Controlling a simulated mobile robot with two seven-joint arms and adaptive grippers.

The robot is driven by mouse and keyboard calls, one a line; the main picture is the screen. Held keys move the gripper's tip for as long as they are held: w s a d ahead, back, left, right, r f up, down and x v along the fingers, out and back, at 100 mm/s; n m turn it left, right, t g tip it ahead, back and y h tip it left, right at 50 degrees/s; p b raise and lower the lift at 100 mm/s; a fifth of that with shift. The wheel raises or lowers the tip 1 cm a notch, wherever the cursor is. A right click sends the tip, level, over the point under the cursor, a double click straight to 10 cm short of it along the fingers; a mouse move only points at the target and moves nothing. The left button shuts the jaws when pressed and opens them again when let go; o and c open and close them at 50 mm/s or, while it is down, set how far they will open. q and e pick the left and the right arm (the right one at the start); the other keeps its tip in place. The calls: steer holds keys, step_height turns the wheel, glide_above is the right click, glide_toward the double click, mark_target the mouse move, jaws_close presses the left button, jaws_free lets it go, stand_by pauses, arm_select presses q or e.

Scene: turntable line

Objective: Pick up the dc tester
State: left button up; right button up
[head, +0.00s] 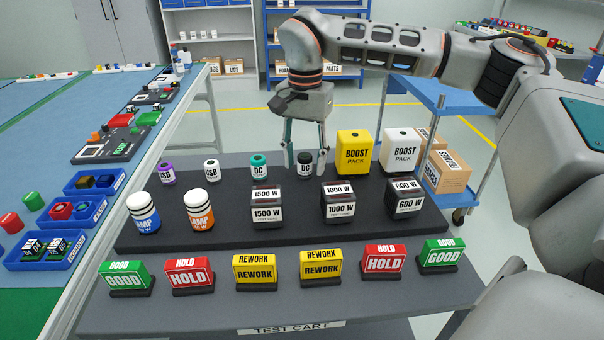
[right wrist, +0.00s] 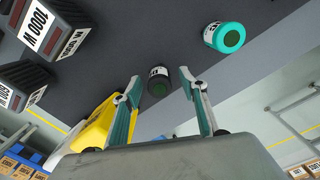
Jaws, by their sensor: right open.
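Two small cylinders marked DC stand in the back row of the dark raised board. One has a teal top (head: 258,167) and the other a black top (head: 305,171). My right gripper (head: 305,165) points down at the black-topped one, its open fingers to either side of it in the picture. In the right wrist view the black-topped cylinder (right wrist: 158,84) shows between the fingertips (right wrist: 160,76), with no clear contact. The teal-topped one (right wrist: 224,37) is outside the fingers, to the right. My left gripper is not in view.
A yellow BOOST PACK (head: 353,152) stands close right of the gripper, with a white one (head: 399,150) beyond. Black watt-marked blocks (head: 266,206) stand in front. Purple (head: 167,172) and white (head: 211,170) USB cylinders stand left. Coloured sign blocks (head: 255,270) line the cart's front.

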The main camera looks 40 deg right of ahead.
steer(key=shift+r, duration=0.25)
steer(key=c, duration=1)
jaws_close()
